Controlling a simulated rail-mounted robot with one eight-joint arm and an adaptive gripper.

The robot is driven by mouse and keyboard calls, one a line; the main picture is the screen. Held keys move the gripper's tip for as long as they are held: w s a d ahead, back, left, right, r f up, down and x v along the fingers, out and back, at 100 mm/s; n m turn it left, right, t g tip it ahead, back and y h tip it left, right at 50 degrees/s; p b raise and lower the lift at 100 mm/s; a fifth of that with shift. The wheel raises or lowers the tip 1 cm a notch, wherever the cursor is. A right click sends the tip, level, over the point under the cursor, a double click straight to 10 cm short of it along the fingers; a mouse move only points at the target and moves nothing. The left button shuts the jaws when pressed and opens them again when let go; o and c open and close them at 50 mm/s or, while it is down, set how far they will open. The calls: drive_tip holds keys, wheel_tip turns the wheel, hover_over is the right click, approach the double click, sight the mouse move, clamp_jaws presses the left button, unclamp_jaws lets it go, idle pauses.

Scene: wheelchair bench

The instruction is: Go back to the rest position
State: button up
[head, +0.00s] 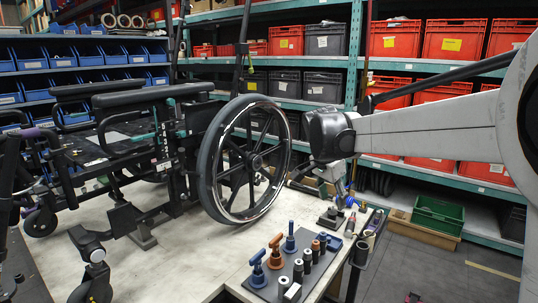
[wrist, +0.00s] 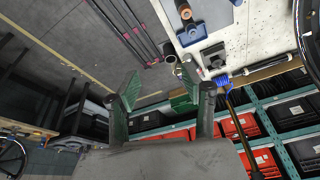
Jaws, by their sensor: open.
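My gripper (wrist: 160,82) shows in the wrist view with its two green-faced fingers spread apart and nothing between them. The floor and part of the bench (wrist: 245,45) lie beyond the fingers. In the head view my arm reaches in from the right, and its dark wrist end is above the right part of the bench (head: 195,255).
A dark tool board (head: 262,290) holds blue and orange handled tools and several cylinders at the bench's front right. Shelves with red bins (head: 395,40) and black bins (head: 323,88) stand behind. A green crate (head: 438,215) sits low at right. The floor at right is mostly clear.

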drive_tip(key=s+d+r+n+t+y, duration=0.2)
drive_tip(key=s+n, duration=0.4)
drive_tip(key=s, duration=1.2)
drive_tip(key=s+f+n+t, duration=0.1)
drive_tip(key=s+f+n, duration=0.1)
drive_tip(key=s, duration=0.5)
drive_tip(key=s+f+n+t, duration=0.1)
drive_tip(key=s+f+n, duration=0.2)
drive_tip(key=s, duration=0.5)
drive_tip(key=shift+f+t+y, duration=0.3)
drive_tip(key=shift+f+y, duration=0.1)
drive_tip(key=shift+f, duration=0.35)
